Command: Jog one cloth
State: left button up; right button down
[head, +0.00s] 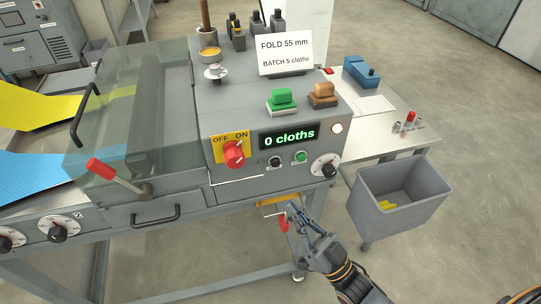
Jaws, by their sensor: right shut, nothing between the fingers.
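The grey cloth machine (215,110) fills the middle of the head view. Its display (289,136) reads "0 cloths". Below it are a black button (275,162) and a green button (300,157). The red OFF/ON switch (233,155) points toward ON. Green (282,100) and brown (323,95) blocks sit on top of the panel. My right gripper (293,215) is shut and empty, below the panel's front edge, close to a red-handled part (283,221); I cannot tell if they touch. My left gripper is out of view.
A sign (284,53) reads "FOLD 55 mm, BATCH 5 cloths". A red-knobbed lever (100,168) stands at the left of the panel. A grey bin (397,197) with yellow pieces stands right. A side table (385,125) holds a blue tool. Yellow and blue cloth webs lie left.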

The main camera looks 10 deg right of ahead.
aim_at(275, 163)
jog(key=shift+s+r+y, duration=0.15)
jog(key=shift+r+y, duration=0.15)
jog(key=shift+r, duration=0.2)
jog(key=w+b, duration=0.3)
jog(key=w, duration=0.5)
jog(key=shift+w+a, duration=0.15)
jog(key=shift+w, duration=0.25)
dwell(0.8)
jog(key=shift+w, duration=0.1)
jog(key=shift+w, duration=0.35)
